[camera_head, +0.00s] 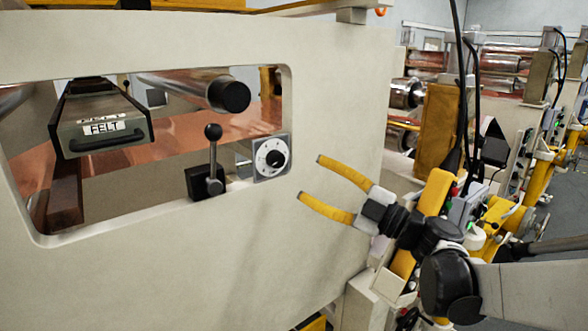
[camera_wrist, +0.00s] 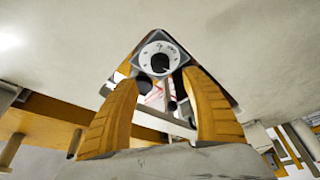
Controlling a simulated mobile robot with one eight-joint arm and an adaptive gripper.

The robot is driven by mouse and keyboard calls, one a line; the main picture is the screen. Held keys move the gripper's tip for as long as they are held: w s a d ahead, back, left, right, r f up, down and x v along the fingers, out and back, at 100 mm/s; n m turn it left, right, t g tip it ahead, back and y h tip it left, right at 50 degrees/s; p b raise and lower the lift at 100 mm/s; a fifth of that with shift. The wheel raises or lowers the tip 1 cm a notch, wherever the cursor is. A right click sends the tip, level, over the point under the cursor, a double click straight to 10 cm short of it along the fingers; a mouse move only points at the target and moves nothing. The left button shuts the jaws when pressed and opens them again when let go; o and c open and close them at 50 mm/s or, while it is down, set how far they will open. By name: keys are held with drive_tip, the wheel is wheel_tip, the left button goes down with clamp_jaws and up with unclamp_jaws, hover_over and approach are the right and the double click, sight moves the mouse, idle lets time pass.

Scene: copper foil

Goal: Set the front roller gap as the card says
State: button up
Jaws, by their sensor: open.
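A round white dial (camera_head: 272,157) with a black centre knob sits on a square plate at the right end of the window in the pale machine panel. The dial also shows in the wrist view (camera_wrist: 148,52), ahead between my fingers; its markings are too small to read. My gripper (camera_head: 310,178) has two yellow fingers, spread and empty, pointing left towards the window. It stands right of the dial, apart from it. In the wrist view my gripper (camera_wrist: 162,82) frames the dial. I cannot make out a card.
A black ball-topped lever (camera_head: 213,160) stands left of the dial, below a black-ended roller (camera_head: 230,95). A drawer labelled FELT (camera_head: 103,128) is at the window's left. The pale panel (camera_head: 180,260) surrounds the opening. Copper foil (camera_head: 185,122) runs behind.

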drive_tip(key=v, duration=0.2)
drive_tip(key=shift+s+d+f, duration=0.1)
drive_tip(key=shift+s+d, duration=0.15)
drive_tip(key=w+d+m+t+h+b, duration=0.2)
drive_tip(key=d+m+t+h+b, duration=0.55)
drive_tip(key=m+h, duration=0.3)
drive_tip(key=s+d+f+m+g+h+b, duration=0.25)
drive_tip(key=d+f+m+h+b, duration=0.25)
drive_tip(key=d+f+m+h, duration=0.45)
drive_tip(key=s+a+f+g+y+b, duration=0.1)
drive_tip(key=s+a+f+g+b, duration=0.1)
drive_tip(key=s+f, duration=0.4)
drive_tip(key=s+a+f+m+g+y+b, duration=0.1)
drive_tip(key=s+f+g, duration=0.4)
drive_tip(key=f, duration=0.8)
drive_tip(key=s+a+f+g+y+b, duration=0.1)
drive_tip(key=s+a+f+g+b, duration=0.2)
drive_tip(key=s+f, duration=0.6)
drive_tip(key=shift+a+f+m+y+b, duration=0.35)
drive_tip(key=shift+a+f, duration=0.5)
drive_tip(key=shift+a, duration=0.4)
